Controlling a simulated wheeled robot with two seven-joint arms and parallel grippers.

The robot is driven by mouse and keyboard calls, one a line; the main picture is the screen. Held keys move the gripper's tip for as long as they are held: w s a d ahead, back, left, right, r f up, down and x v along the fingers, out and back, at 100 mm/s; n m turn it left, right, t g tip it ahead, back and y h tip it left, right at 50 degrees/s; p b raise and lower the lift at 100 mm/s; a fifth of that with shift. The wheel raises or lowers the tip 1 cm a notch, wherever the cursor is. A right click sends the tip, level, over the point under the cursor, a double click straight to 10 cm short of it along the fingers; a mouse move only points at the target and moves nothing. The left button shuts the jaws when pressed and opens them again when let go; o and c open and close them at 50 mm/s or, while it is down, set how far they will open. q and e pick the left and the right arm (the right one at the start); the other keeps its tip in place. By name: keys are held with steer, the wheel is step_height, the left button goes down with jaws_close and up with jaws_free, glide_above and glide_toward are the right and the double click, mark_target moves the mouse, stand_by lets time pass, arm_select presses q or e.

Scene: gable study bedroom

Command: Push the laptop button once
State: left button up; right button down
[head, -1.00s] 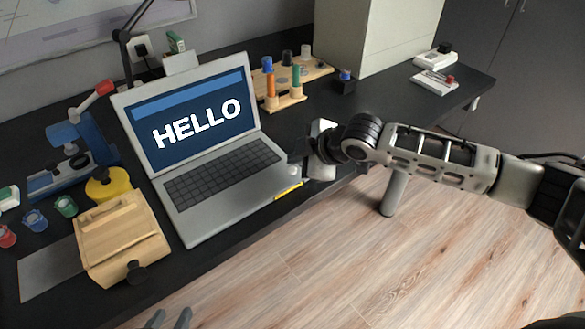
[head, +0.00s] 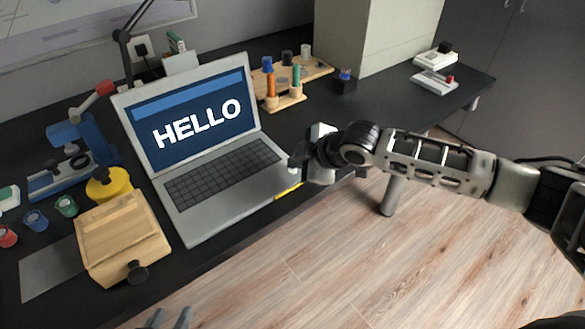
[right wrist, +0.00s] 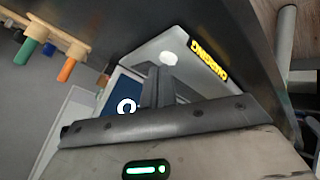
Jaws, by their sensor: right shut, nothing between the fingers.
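The open grey laptop (head: 215,213) stands on the dark desk, and its blue screen (head: 190,125) reads HELLO. A round white button (right wrist: 168,58) shows on the laptop's grey deck in the right wrist view, near a yellow label (right wrist: 208,60). My right gripper (head: 295,164) is shut and empty at the laptop's right front corner. In the right wrist view its fingertips (right wrist: 158,80) lie close to the button; I cannot tell whether they touch. In the head view the gripper mostly hides the button. My left gripper (head: 170,319) shows only its parted fingertips at the bottom edge, away from the laptop.
A wooden box (head: 120,235) and a yellow round object (head: 108,184) stand left of the laptop, with a blue microscope-like device (head: 85,150) behind. A wooden peg rack (head: 290,100) stands behind on the right.

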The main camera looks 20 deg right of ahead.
steer(key=shift+f, duration=0.3)
stand_by(0.4)
steer(key=shift+r+p, duration=0.8)
steer(key=shift+p, duration=0.3)
step_height(320, 180, up, 5)
steer(key=p, duration=0.5)
stand_by(0.5)
